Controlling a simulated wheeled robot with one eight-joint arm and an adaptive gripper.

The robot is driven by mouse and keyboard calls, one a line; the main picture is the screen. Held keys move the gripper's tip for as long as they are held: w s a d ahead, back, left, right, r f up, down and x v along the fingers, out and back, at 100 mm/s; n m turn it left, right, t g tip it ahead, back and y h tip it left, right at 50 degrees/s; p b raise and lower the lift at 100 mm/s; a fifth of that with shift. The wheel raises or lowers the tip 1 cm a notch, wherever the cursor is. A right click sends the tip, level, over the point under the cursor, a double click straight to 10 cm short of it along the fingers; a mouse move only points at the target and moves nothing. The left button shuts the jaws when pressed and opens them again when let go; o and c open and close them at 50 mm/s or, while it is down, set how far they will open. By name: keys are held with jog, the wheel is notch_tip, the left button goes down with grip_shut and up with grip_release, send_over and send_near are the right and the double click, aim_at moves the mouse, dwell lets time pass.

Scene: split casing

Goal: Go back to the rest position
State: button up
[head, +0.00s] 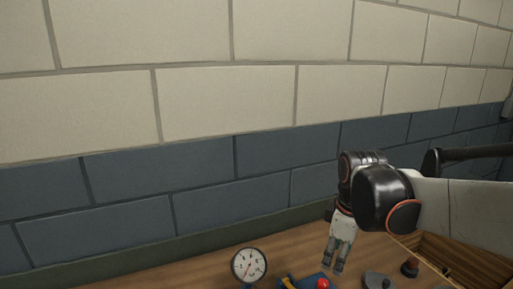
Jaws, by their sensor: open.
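My gripper (332,258) hangs at the end of my arm, pointing down over the wooden bench (205,275). Its fingers are apart, and nothing shows between them. A blue part (292,284) with a red knob (323,284) and a yellow piece lies just below and left of the fingertips, cut by the bottom edge. I cannot tell whether the fingertips touch anything.
A round white gauge (249,265) stands on the bench to the left. A grey round part (376,281) and a dark knobbed part (410,267) lie to the right. A wooden box (465,262) is at the far right, partly behind my arm. A brick wall (210,100) closes the back.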

jog(key=s+m+t, duration=0.5)
jog(key=s+m, duration=0.6)
jog(key=s, duration=0.2)
jog(key=shift+s+r, duration=0.2)
jog(key=shift+s, duration=0.15)
jog(key=shift+c, duration=0.6)
dwell(0.9)
